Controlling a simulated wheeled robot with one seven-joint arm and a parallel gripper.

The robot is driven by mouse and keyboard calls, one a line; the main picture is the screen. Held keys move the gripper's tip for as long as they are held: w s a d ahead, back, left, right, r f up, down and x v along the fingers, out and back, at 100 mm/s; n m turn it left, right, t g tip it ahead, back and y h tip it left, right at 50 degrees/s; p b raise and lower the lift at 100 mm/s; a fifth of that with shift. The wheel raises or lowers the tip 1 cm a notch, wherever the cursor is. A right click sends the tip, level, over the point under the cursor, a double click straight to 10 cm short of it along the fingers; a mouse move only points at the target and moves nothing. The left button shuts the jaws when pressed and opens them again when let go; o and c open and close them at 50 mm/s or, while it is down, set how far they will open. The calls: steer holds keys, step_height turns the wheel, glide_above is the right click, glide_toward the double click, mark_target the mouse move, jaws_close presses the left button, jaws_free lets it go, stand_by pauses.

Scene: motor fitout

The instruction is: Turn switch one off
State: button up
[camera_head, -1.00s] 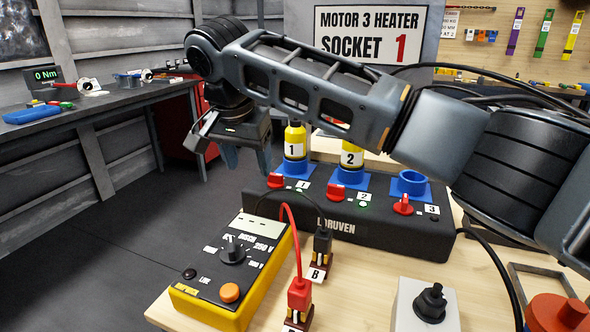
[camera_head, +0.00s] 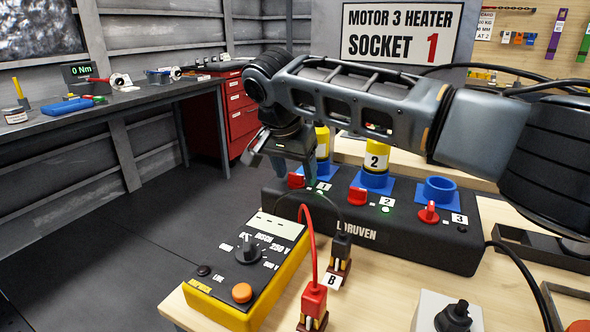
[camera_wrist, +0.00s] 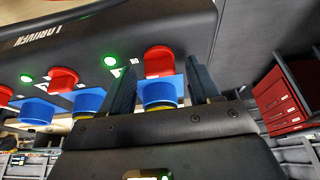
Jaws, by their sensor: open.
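Switch two (camera_head: 357,195) has a lit green lamp too. Switch three (camera_head: 428,212) is at the right. My gripper (camera_head: 287,170) is open and empty, over the left end of the box.
A black plug (camera_head: 341,250) stands near label B.

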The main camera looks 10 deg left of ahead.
steer(key=c, duration=1)
steer(key=shift+c, duration=0.2)
